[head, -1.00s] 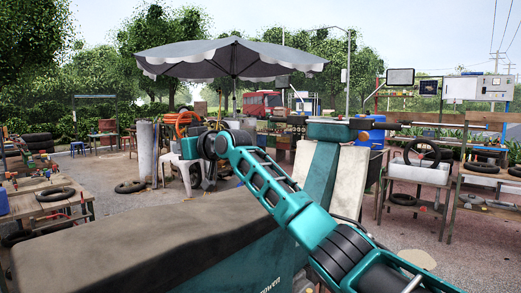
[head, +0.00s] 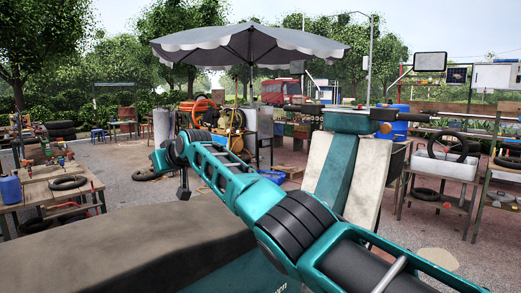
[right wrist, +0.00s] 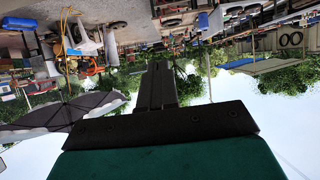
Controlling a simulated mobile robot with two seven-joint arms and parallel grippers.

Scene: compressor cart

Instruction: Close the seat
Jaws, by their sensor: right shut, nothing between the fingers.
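The seat (head: 130,250) is a broad grey-brown pad across the lower left of the head view. It sits on the teal scooter (head: 215,275), and its near end runs out of the picture. I cannot tell whether its edge rests on the body. My right arm reaches in from the lower right across the scooter, with its gripper (head: 184,191) pointing down beyond the seat's far edge, apart from it as seen. In the right wrist view the gripper (right wrist: 155,84) is shut and empty, and no seat shows there. My left gripper is not in view.
The scooter's front panel (head: 333,175) and handlebar (head: 350,110) stand beyond my right arm. A workbench (head: 50,192) with a tire is at the left, and shelves with a white tub (head: 445,165) are at the right. Paved ground lies open behind the seat.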

